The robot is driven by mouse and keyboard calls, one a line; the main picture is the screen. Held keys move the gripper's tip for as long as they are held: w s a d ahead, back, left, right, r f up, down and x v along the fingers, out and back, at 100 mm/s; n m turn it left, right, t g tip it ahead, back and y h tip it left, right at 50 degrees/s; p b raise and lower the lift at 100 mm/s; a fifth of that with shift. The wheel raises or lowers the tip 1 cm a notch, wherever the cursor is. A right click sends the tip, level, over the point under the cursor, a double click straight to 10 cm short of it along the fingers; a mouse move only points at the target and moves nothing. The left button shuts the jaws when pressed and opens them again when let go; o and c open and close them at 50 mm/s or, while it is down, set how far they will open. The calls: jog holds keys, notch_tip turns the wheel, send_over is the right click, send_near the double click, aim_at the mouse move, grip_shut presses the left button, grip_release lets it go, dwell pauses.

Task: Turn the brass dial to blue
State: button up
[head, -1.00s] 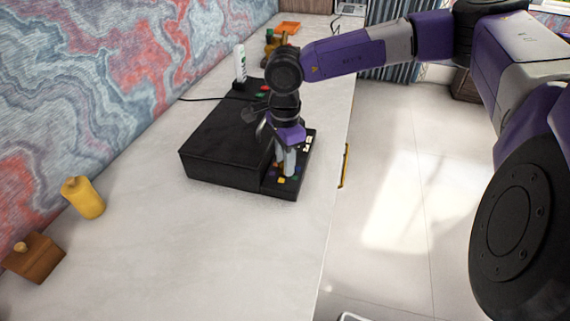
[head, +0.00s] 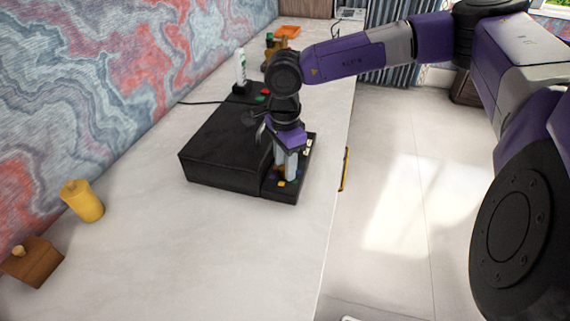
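A black box unit (head: 225,148) sits on the pale desk, with a low black panel (head: 281,195) along its right side. Small coloured marks show on the panel around my fingertips, among them a yellow mark (head: 282,184) in front and a blue mark (head: 271,174) to the left. My gripper (head: 287,176) points down over the near part of this panel, its fingertips at or just above the surface among the marks. The brass dial cannot be made out; the fingers cover that spot. Whether the fingers are closed on it cannot be told.
Red and green buttons (head: 263,95) lie behind the box, near a white bottle-like object (head: 240,68). A yellow cylinder (head: 82,200) and a brown wooden block (head: 32,262) stand at the left. The front desk area is clear.

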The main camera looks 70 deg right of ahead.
notch_tip(320, 180, up, 8)
jog(key=shift+f, duration=0.1)
dwell(0.4)
dwell(0.4)
